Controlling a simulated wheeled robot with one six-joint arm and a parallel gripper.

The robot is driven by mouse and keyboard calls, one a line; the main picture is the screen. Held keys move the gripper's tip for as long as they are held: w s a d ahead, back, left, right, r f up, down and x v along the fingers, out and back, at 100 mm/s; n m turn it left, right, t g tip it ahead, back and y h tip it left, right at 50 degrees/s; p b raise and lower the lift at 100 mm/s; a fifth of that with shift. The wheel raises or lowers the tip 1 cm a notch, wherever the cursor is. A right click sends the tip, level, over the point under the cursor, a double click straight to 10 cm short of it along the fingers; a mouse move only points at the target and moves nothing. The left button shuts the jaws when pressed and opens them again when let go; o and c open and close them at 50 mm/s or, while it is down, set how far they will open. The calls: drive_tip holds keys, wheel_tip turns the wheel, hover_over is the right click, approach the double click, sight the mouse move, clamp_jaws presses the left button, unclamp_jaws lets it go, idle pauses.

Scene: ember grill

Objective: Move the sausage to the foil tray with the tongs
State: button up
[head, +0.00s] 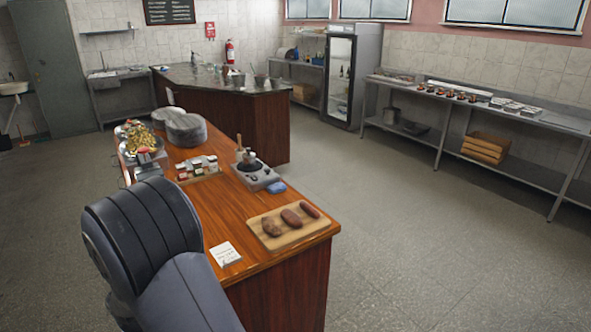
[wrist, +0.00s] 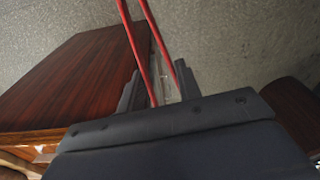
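In the wrist view my gripper (wrist: 158,88) is shut on the red tongs (wrist: 139,45). The two red arms run between its dark fingers and out past the top edge, so their tips are hidden. My gripper is out of sight in the head view, behind my dark arm. Three brown, elongated food pieces, possibly including the sausage (head: 291,217), lie on a wooden board (head: 262,241) at the near end of the wooden counter. Shiny, shallow containers (head: 512,106) on the right steel counter may include the foil tray; they are too small to tell.
The wooden counter (head: 213,213) also bears a white card (head: 225,253), a small burner-like device (head: 255,177), jars (head: 197,166) and grey round stacks (head: 186,130). Small brown items (head: 450,94) line the steel counter. Open floor (head: 400,220) lies between the counters.

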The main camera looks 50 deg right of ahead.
drive_tip(key=s+f+n, duration=0.1)
drive_tip(key=f, duration=0.7)
drive_tip(key=s+f+n, duration=0.1)
drive_tip(key=s+f, duration=0.1)
drive_tip(key=f, duration=0.7)
drive_tip(key=shift+s, duration=0.25)
drive_tip(key=shift+a, duration=0.1)
